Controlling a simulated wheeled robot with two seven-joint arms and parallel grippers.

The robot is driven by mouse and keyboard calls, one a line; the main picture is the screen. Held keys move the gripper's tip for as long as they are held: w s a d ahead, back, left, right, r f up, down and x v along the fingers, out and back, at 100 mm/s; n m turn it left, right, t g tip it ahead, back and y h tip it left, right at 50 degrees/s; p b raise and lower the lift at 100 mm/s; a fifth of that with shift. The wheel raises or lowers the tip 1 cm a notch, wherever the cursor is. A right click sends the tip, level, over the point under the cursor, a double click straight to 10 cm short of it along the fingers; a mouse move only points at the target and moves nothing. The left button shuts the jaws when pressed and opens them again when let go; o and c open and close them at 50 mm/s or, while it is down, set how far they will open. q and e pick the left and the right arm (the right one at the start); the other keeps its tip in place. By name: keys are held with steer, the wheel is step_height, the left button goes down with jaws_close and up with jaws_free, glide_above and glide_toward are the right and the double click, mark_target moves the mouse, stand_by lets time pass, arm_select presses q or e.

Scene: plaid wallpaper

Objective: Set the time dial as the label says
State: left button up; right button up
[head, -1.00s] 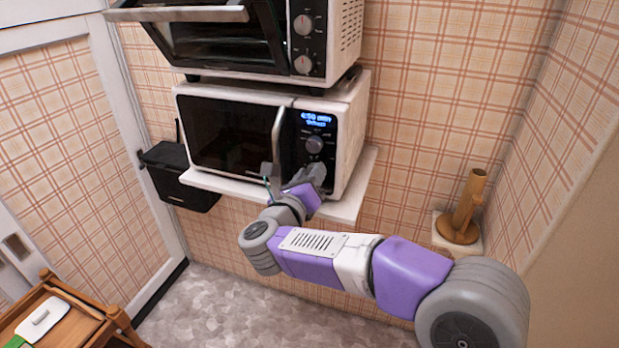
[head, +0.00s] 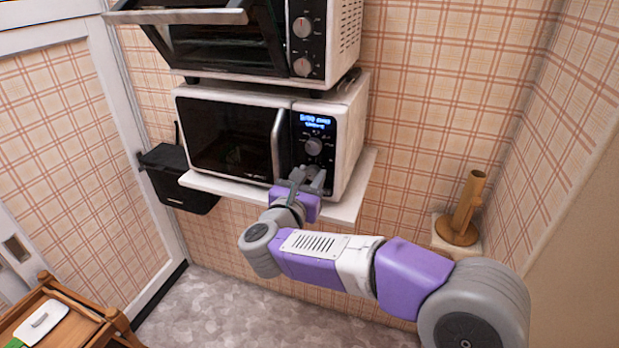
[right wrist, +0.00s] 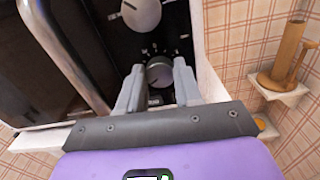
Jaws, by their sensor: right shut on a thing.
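The white microwave (head: 232,140) stands on a wall shelf with its door shut. Its black panel has a lit blue display (head: 315,122), too blurred to read surely, and an upper grey dial (head: 314,147), which also shows in the right wrist view (right wrist: 140,12). My right gripper (head: 312,176) is at the lower part of the panel. In the right wrist view, its two fingers (right wrist: 158,85) stand on either side of the lower grey dial (right wrist: 160,73), shut on it. In the head view the gripper hides this dial. I see no readable label. My left gripper is out of view.
A toaster oven (head: 225,40) with its door tilted open stands on the microwave. A black box (head: 180,178) hangs at the left. A brown pipe-like object (head: 464,210) stands on a small shelf at the right. A wooden cart (head: 75,325) is at the lower left.

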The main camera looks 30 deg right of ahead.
stand_by(0.4)
steer(key=o, duration=1)
steer(key=shift+o, duration=0.2)
steer(key=v, duration=0.7)
steer(key=shift+s+a+p, duration=0.2)
steer(key=shift+s+p, duration=0.05)
steer(key=shift+p, duration=0.1)
steer(key=shift+w, duration=0.1)
